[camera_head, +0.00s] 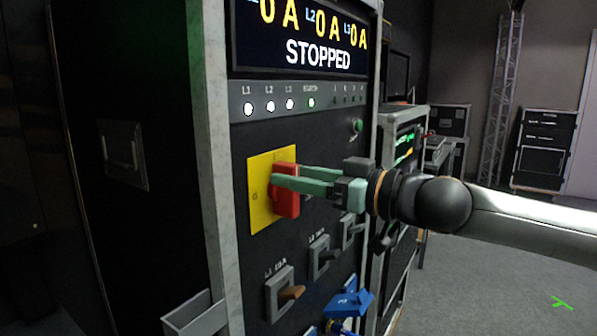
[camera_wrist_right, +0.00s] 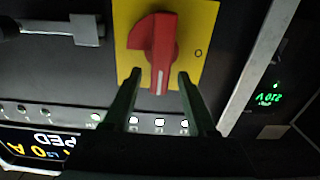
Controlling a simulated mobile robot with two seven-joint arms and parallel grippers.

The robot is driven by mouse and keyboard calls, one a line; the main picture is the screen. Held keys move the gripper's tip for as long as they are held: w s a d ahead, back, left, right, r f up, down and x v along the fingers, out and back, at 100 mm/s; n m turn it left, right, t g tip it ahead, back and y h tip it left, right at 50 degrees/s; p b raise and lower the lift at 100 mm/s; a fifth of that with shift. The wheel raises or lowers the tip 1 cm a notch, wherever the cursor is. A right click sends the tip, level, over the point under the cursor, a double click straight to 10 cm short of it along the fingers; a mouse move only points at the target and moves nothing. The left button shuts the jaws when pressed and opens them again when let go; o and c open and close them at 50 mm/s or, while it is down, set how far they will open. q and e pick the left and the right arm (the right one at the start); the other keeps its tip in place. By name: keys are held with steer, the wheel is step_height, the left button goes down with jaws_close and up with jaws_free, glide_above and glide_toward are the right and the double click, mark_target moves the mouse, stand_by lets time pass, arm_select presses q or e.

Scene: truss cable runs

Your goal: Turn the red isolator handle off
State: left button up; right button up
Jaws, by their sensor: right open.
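The red isolator handle (camera_head: 286,201) is mounted on a yellow plate (camera_head: 259,216) on the dark cabinet front, and stands upright there. In the right wrist view the handle (camera_wrist_right: 161,38) has its white line pointing down the picture, toward the row of lamps. An O mark is on the plate, to the right of the handle. My right gripper (camera_head: 274,182) is at the handle, level with its upper part. In the wrist view its two open fingers (camera_wrist_right: 159,76) lie either side of the handle's marked end, with gaps showing. My left gripper is out of view.
The screen (camera_head: 318,54) above reads STOPPED, over a row of lit lamps (camera_head: 269,107). Below the handle are smaller breaker switches (camera_head: 279,293) and a blue connector (camera_head: 349,303). Another rack (camera_head: 405,150) stands behind to the right. Open floor (camera_head: 480,270) lies to the right.

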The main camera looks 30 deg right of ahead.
steer(key=shift+c, duration=0.3)
jaws_close()
stand_by(0.3)
